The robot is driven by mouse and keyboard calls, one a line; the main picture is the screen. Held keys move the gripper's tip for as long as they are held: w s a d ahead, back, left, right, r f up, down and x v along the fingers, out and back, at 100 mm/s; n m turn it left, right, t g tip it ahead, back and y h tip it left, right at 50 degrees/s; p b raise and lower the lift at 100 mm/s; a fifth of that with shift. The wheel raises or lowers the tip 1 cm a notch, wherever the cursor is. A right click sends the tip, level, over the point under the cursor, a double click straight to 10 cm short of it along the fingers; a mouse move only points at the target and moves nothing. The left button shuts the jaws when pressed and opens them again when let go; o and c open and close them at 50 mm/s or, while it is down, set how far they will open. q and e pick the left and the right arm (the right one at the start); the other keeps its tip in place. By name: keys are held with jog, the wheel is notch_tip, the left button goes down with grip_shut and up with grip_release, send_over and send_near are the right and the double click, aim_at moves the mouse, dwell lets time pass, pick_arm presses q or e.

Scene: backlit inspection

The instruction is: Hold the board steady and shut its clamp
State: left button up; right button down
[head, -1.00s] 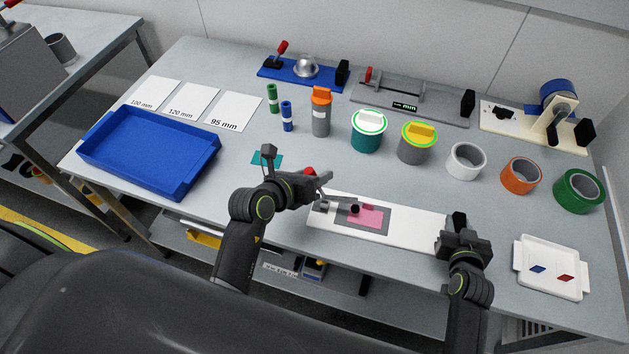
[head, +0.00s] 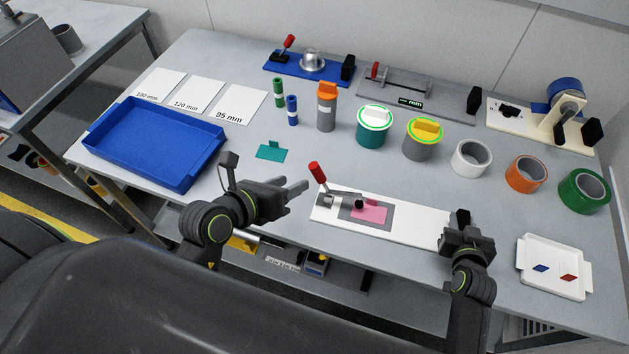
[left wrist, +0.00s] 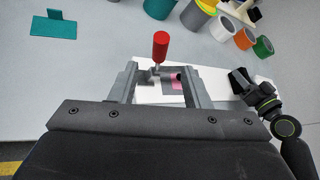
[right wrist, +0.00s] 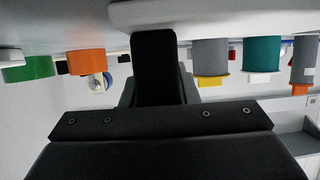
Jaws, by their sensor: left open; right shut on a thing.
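The white board (head: 410,221) lies near the table's front edge, with a grey patch and a pink piece (head: 369,211) on it. The clamp (head: 343,199) is at its left end; its red handle (head: 318,172) stands up, leaning left, and its dark tip is at the pink piece. My left gripper (head: 298,188) is open and empty, left of the clamp. In the left wrist view the red handle (left wrist: 160,46) shows between and beyond the fingers, apart from them. My right gripper (head: 461,232) is shut on the black grip (head: 460,217) at the board's right end, which fills the right wrist view's middle (right wrist: 153,65).
A teal piece (head: 271,151) lies behind my left gripper, near the blue tray (head: 205,165). Several pots and tape rolls (head: 471,158) stand behind the board. A white tray (head: 553,279) is at right. Bare table lies around the clamp's left side.

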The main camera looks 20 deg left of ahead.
pick_arm(q)
jog(key=shift+d+f+m, duration=0.1)
jog(key=shift+f+m, duration=0.2)
jog(key=shift+f, duration=0.05)
jog(key=c, duration=0.5)
jog(key=f+m+g+h, duration=0.1)
jog(key=f+m+h, duration=0.1)
jog(key=f+m+g, duration=0.1)
jog(key=f, duration=0.1)
jog(key=shift+w+d+m+g+h, duration=0.25)
jog(key=shift+d+m+g+h, duration=0.05)
jog(key=shift+d+m+h, duration=0.1)
grip_shut()
jog(key=w+a+r+m+g+h, duration=0.1)
jog(key=w+a+m+g+h, duration=0.15)
jog(key=a+m, duration=0.4)
jog(key=w+a+r+m+g+h, duration=0.1)
jog(key=a+m+g+h, duration=0.3)
jog(key=a, duration=0.4)
jog(key=w+r+x, duration=0.1)
jog(key=r+x, duration=0.1)
jog(key=x, duration=1)
jog(key=shift+d+m+y, duration=0.35)
jog(key=shift+d, duration=0.3)
